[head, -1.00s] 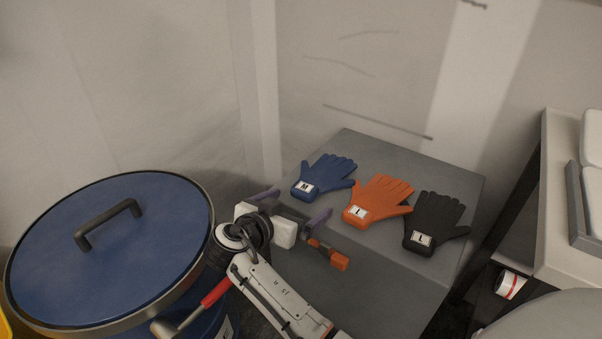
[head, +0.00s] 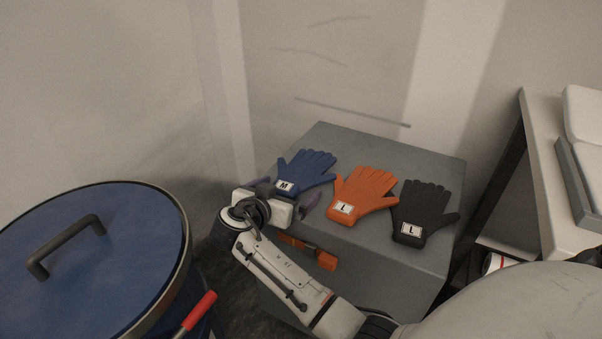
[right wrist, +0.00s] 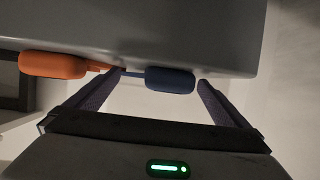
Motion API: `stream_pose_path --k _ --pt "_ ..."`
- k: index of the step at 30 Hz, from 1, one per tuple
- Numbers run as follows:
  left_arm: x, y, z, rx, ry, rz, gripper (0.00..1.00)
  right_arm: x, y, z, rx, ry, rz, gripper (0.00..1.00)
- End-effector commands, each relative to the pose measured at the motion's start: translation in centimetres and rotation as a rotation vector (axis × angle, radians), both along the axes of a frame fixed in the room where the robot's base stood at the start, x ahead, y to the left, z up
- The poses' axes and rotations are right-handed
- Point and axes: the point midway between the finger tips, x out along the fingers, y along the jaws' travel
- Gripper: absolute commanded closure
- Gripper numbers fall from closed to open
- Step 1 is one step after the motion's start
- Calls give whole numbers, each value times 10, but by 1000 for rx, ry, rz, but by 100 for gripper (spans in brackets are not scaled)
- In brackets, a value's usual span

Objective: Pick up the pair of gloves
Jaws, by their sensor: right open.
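Three pairs of gloves lie in a row on the grey cabinet top (head: 395,160): blue gloves (head: 310,169) labelled M at left, orange gloves (head: 362,190) labelled L in the middle, and black gloves (head: 424,207) labelled L at right. My right gripper (head: 288,189) is open at the cabinet's left edge, close to the cuff of the blue gloves. In the right wrist view the blue cuff (right wrist: 170,79) shows between the open fingers (right wrist: 162,82), nearer one finger. The orange cuff (right wrist: 52,65) shows outside them. No glove is held. My left gripper is out of view.
A blue drum lid (head: 110,235) with a dark handle stands at left. An orange-ended object (head: 325,260) is at the cabinet's front. The wall is close behind. A white-topped bench (head: 550,210) stands at right.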

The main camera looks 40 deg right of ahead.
Motion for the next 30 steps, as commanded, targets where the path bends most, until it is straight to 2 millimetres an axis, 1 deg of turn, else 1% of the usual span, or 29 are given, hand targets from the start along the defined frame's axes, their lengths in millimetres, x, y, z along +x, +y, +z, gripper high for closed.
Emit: stream_pose_path --k 6,8,12,13,20,23,24,27,30 --pt "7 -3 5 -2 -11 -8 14 1 -2 -1 2 -1 1 0" --pt "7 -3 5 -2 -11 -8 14 1 -2 -1 2 -1 1 8" --pt "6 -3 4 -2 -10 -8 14 1 -2 -1 1 0 2 32" --pt "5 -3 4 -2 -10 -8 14 1 -2 0 1 -1 1 34" --pt "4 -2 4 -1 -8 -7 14 1 -1 2 1 -1 1 34" --pt "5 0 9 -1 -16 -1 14 1 -1 12 2 -3 1 34" --pt "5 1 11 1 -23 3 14 1 -1 19 3 -5 1 34" --pt "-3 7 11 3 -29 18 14 1 -1 40 2 -6 2 34" --pt "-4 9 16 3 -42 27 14 1 -1 62 2 -6 0 34"
